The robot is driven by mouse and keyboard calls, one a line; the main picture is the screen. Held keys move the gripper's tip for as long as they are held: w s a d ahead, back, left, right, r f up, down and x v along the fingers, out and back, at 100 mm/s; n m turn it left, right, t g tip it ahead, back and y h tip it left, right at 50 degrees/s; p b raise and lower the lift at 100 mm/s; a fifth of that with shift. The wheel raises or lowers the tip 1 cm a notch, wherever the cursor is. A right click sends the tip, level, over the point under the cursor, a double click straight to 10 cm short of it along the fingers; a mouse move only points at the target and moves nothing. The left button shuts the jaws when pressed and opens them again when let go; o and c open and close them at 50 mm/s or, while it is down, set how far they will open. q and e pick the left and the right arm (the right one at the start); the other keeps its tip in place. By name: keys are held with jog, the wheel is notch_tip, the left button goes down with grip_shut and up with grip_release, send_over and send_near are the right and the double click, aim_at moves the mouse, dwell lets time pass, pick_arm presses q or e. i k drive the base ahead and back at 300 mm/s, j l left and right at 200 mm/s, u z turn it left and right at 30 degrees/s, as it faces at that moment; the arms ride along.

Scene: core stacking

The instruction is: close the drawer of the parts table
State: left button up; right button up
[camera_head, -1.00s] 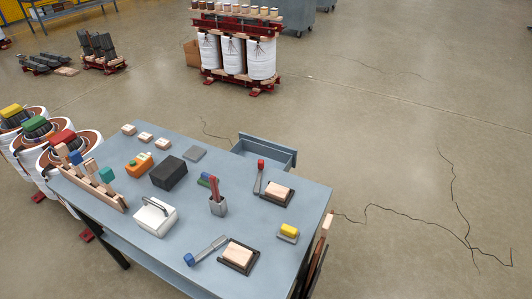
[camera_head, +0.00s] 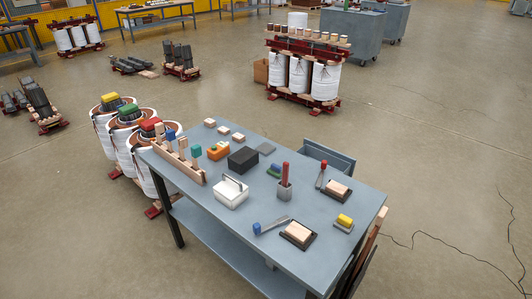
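The parts table (camera_head: 225,219) stands in the middle of the head view, a grey-blue table with a lower shelf. Its drawer (camera_head: 329,154) is pulled out past the table's far edge, toward the right half of the view. The drawer's upper rim and part of its inside show, and the inside looks empty. The rest of it is hidden behind the tabletop. Neither of my grippers shows in this view.
On the tabletop are a white box with a handle (camera_head: 231,193), a black box (camera_head: 243,159), a holder with a red tool (camera_head: 285,188) and several blocks. Coil stacks (camera_head: 137,152) stand close to the table's left. A transformer (camera_head: 302,72) stands behind. Open floor lies right.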

aim_at(342, 164)
jog(key=l+u, duration=0.15)
jog(key=u, duration=0.25)
jog(key=i+l+u, duration=0.1)
jog(key=u, duration=0.3)
jog(key=l+u, duration=0.2)
jog(key=u, duration=0.2)
jog(key=l+u, duration=0.15)
jog(key=u, duration=0.25)
jog(key=l+u, duration=0.15)
jog(key=u, duration=0.25)
jog(key=k+l, duration=0.2)
jog(key=l, duration=0.5)
jog(key=k+l, duration=0.2)
jog(key=l, duration=0.5)
jog(key=k+l, duration=0.2)
jog(key=l, duration=0.45)
jog(key=k+l, duration=0.2)
jog(key=l, duration=0.5)
jog(key=k+l, duration=0.2)
jog(key=l, duration=0.5)
jog(key=k+l, duration=0.2)
jog(key=l, duration=0.5)
jog(key=k+l, duration=0.2)
jog(key=l, duration=0.5)
jog(key=k+l, duration=0.2)
jog(key=l, duration=0.45)
